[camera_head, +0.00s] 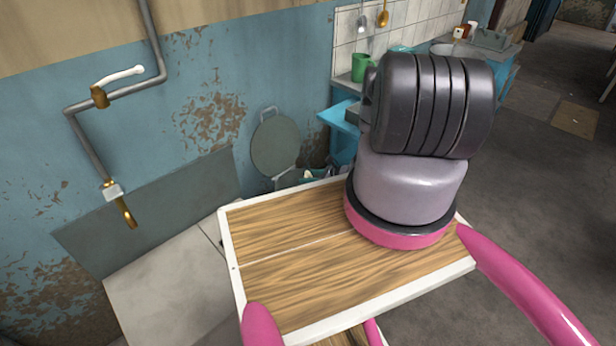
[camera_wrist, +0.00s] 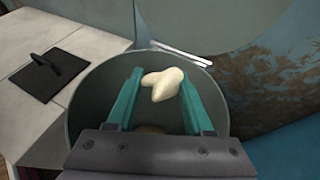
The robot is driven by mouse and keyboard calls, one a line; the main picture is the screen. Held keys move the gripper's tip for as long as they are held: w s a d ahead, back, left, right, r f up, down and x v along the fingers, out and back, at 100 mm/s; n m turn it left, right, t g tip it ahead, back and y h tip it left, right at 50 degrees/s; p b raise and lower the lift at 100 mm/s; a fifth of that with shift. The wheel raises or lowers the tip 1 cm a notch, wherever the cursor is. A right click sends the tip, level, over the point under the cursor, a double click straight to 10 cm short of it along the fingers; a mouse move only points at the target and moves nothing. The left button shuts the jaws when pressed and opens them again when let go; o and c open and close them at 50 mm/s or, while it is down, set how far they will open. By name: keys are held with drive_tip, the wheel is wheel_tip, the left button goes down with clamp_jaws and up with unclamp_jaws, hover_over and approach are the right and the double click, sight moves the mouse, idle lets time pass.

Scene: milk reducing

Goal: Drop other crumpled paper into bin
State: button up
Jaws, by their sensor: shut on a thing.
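My gripper (camera_wrist: 160,80) shows in the wrist view, its two teal fingers shut on a pale cream crumpled paper (camera_wrist: 162,85). The paper is held between the fingertips, over the mouth of a round grey bin (camera_wrist: 84,88). The bin's round lid stands open behind it. In the head view the lid (camera_head: 275,143) is upright against the blue wall. The bin body there is mostly hidden behind a wooden board. A small brownish shape (camera_wrist: 150,129) shows low inside the bin, partly hidden by my gripper; I cannot tell what it is.
A pale tiled surface (camera_wrist: 95,45) with a dark square plate and handle (camera_wrist: 45,75) lies left of the bin. A pipe (camera_head: 85,135) runs along the blue wall. A counter with a green mug (camera_head: 361,67) stands behind. Open floor (camera_head: 545,190) lies at right.

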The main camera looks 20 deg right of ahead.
drive_tip(key=o, duration=1.4)
drive_tip(key=v, duration=1)
drive_tip(key=shift+s+d+r, duration=0.2)
drive_tip(key=shift+d, duration=0.05)
